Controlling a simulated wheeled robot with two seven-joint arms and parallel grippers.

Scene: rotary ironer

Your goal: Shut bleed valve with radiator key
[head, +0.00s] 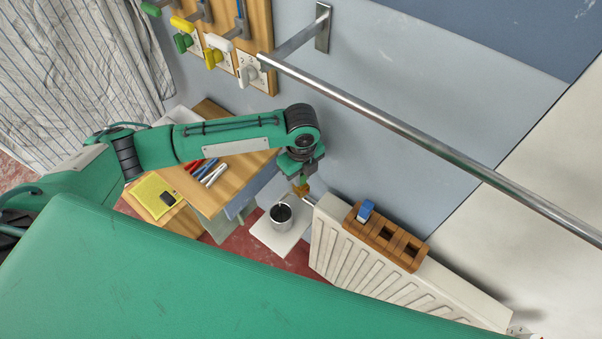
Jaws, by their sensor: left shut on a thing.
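The white ribbed radiator (340,258) stands against the wall at the lower middle right. My left gripper (301,179) points down at its upper left end and is shut on a small brass-coloured piece, the radiator key (301,190). The jaws hide part of the key. A small pale stub, seemingly the bleed valve (310,200), sticks out from the radiator's top left corner, close to the key's lower end. I cannot tell whether key and valve touch. My right gripper is not in view.
A metal cup (281,215) with dark contents stands on a white board (268,237) below the gripper. A slotted wooden block (382,238) with a blue piece (365,209) sits on the radiator. A steel rail (430,147) crosses above. A wooden desk (240,170) holds pens.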

